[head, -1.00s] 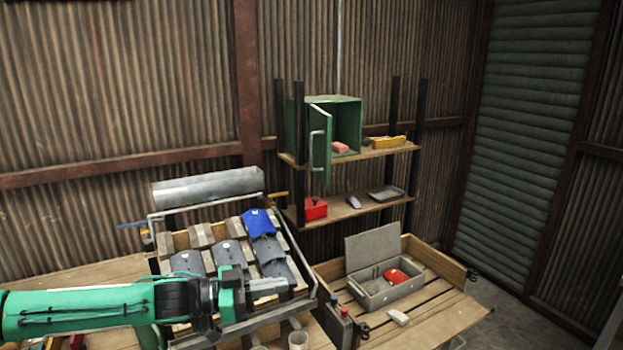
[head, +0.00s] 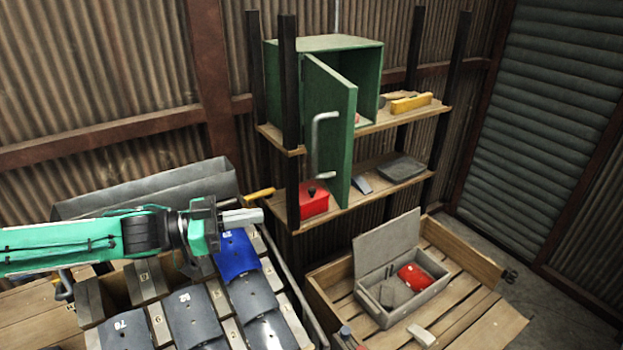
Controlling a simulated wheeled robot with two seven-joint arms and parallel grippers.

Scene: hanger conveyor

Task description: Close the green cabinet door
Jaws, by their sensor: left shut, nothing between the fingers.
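The green cabinet (head: 345,43) stands on the upper shelf. Its green door (head: 329,115) is swung open toward me, with a pale metal handle (head: 316,145) on its face. A small pink-red thing shows inside the cabinet, mostly hidden by the door. My left gripper (head: 255,216) is shut and empty, left of and below the door, apart from the handle, above the rack of hangers. My right gripper is out of view.
The shelf (head: 388,182) has dark posts; the front one (head: 290,120) stands just left of the door. A red box (head: 314,200) sits on the lower shelf beneath it. A blue piece (head: 234,254) lies on the rack below my gripper. A grey open box (head: 390,265) stands on the wooden pallet.

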